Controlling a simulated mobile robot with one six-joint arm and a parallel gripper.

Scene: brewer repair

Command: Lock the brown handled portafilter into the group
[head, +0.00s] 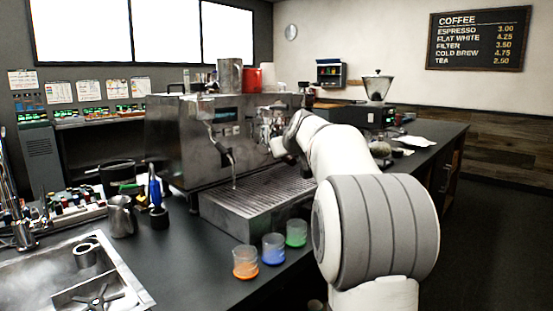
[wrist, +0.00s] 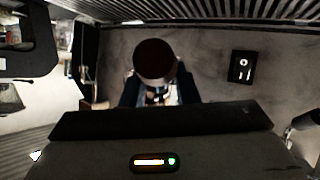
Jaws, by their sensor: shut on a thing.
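The brown handled portafilter (wrist: 155,60) shows in the wrist view as a round dark brown handle end, seen nearly end-on. My gripper (wrist: 158,95) is shut on it, with a dark finger on each side of the handle. The portafilter's basket and lugs are hidden behind the handle and gripper. In the head view my arm reaches to the front of the steel espresso machine (head: 180,140), and its white wrist covers much of the group area (head: 269,117). Whether the portafilter is seated in the group cannot be told.
A ribbed drip tray (head: 255,195) lies below the group. Orange (head: 245,262), blue (head: 273,249) and green (head: 296,233) cups stand at the counter's front edge. A steel pitcher (head: 121,216) and a sink (head: 40,275) are at left. A grinder (head: 376,88) stands beyond my arm.

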